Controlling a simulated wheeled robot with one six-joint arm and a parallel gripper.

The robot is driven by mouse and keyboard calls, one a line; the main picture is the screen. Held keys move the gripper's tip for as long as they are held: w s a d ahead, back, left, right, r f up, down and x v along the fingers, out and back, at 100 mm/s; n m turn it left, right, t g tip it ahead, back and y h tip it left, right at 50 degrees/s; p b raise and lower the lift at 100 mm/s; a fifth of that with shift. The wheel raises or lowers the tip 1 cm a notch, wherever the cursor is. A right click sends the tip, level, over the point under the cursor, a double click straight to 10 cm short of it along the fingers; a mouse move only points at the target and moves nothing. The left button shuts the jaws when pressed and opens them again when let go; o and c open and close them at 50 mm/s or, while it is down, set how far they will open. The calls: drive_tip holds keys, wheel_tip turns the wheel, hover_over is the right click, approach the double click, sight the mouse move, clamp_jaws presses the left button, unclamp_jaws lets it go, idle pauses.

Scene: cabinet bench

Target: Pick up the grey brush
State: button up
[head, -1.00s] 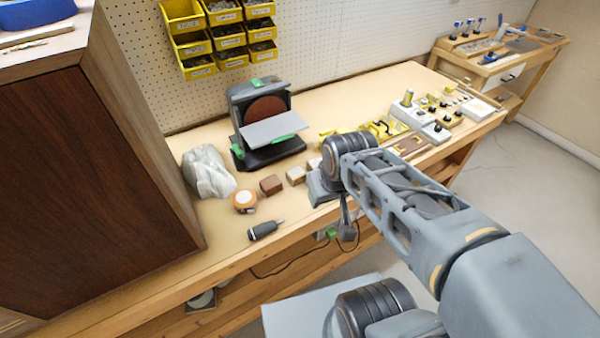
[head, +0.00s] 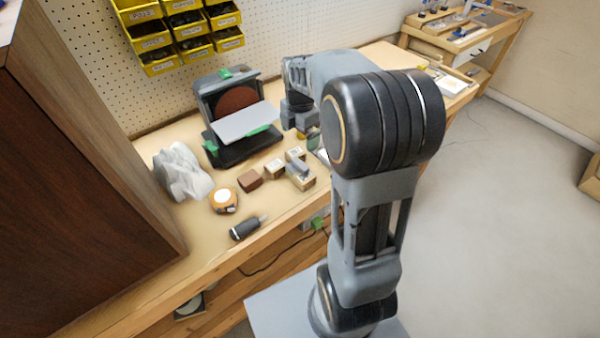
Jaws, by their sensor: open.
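A short dark grey tool (head: 247,228) with a rounded handle and a small lighter tip lies on the bench near its front edge. I cannot tell for sure that it is the grey brush. A wooden block with a grey top (head: 300,175) stands farther right and back on the bench. My gripper (head: 301,128) is small in the head view, beyond my elbow and just right of the sander. It is open, above the bench and apart from the dark grey tool. My arm hides much of the bench's right part.
A disc sander (head: 238,122) stands at the back of the bench. A crumpled grey-white bag (head: 181,172), a round tape measure (head: 223,199) and several small blocks (head: 250,180) lie around it. A tall brown cabinet (head: 80,180) bounds the left. Bare bench surrounds the dark tool.

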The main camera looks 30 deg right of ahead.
sight(300, 163)
wheel_tip(300, 163, down, 13)
drive_tip(key=shift+s+r, duration=0.15)
drive_tip(key=shift+r, duration=0.05)
idle(0.5)
drive_tip(key=c, duration=1.3)
drive_tip(key=shift+r, duration=0.1)
